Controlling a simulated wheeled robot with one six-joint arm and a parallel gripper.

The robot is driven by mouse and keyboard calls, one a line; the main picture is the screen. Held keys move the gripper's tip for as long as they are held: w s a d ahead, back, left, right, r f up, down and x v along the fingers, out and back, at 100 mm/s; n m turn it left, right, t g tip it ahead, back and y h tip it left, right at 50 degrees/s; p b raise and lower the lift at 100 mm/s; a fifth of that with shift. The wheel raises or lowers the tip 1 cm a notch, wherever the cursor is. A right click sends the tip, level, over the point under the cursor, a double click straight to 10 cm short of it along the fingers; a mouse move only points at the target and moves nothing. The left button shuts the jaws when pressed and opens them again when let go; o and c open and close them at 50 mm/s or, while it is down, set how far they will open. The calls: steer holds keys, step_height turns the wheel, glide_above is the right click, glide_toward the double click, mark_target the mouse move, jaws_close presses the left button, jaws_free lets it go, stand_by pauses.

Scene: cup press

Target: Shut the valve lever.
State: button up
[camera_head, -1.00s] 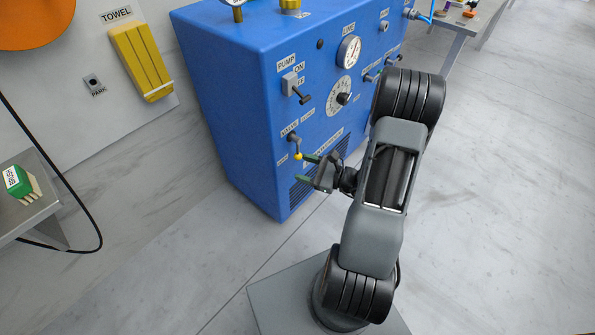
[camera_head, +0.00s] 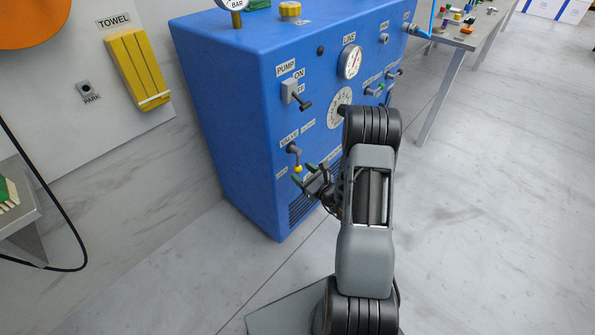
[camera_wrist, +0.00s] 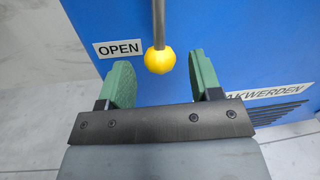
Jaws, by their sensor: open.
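The valve lever (camera_head: 295,158) is on the front of the blue cabinet, under a VALVE label. Its grey rod hangs down and ends in a yellow ball. In the wrist view the yellow ball (camera_wrist: 160,62) hangs beside an OPEN label (camera_wrist: 119,48). My gripper (camera_head: 308,176) is close to the ball. In the wrist view its two green fingers (camera_wrist: 162,82) are spread, with the ball at the gap between them near the tips. I cannot tell whether a finger touches the ball; a gap shows on each side.
A grey table edge (camera_head: 25,240) is at the left. A yellow towel (camera_head: 138,65) hangs on the wall. Open floor (camera_head: 480,220) lies to the right.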

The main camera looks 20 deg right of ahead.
steer(key=shift+x, duration=1.45)
jaws_close()
